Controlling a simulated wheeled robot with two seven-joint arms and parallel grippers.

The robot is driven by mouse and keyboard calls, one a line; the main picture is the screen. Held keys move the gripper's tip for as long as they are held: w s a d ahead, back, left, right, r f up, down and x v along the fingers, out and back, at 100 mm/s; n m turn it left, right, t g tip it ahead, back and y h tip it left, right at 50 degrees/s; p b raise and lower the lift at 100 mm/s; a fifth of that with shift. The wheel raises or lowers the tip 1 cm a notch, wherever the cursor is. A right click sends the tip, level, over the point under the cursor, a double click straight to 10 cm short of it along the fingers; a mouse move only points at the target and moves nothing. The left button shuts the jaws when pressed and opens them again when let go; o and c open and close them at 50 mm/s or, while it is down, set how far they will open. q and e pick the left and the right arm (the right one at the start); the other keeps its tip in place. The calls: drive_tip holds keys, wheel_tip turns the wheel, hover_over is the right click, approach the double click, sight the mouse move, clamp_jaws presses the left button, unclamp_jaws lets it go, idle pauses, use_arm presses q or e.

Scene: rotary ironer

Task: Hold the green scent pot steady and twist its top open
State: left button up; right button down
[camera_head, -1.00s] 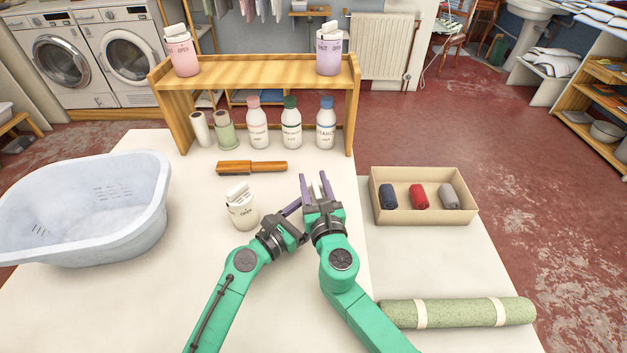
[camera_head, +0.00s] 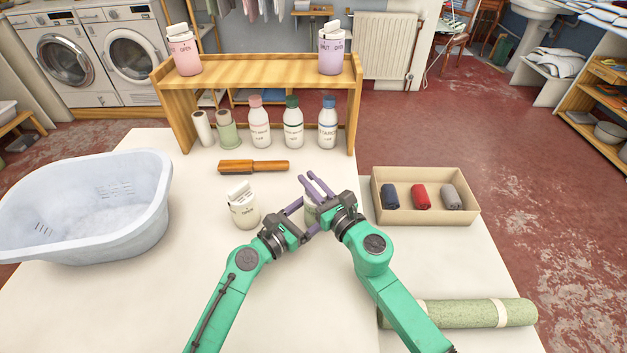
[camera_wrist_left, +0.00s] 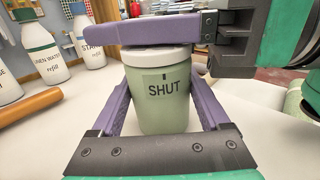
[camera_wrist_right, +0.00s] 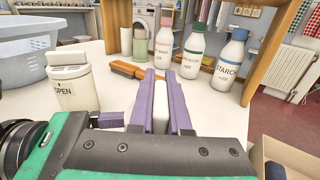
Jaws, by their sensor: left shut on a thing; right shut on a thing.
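The green scent pot (camera_wrist_left: 162,100) stands upright, with SHUT under a short dark mark on its front in the left wrist view. In the head view it is mostly hidden between my grippers. My left gripper (camera_head: 303,217) is shut around its body, one finger on each side. Its pale top (camera_wrist_left: 158,54) sits on the body. My right gripper (camera_head: 310,180) is above the pot, shut on the top's raised white grip (camera_wrist_right: 160,108). One right finger crosses just over the top in the left wrist view.
A cream pot (camera_head: 244,212) marked OPEN stands left of my grippers. A brush (camera_head: 252,167) and several bottles (camera_head: 292,125) are behind, by a wooden shelf (camera_head: 260,72). A basin (camera_head: 90,205) is left; a box of rolled cloths (camera_head: 425,214) and a green roll (camera_head: 470,313) are right.

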use_arm(q)
drive_tip(key=shift+a, duration=0.1)
use_arm(e)
drive_tip(key=shift+s+a+y, duration=0.1)
drive_tip(key=shift+y, duration=0.2)
drive_tip(key=c, duration=0.9)
unclamp_jaws()
drive_tip(key=shift+o, duration=0.2)
drive_tip(key=v, duration=1.2)
drive_tip(key=shift+r, duration=0.2)
use_arm(q)
drive_tip(key=o, duration=1.4)
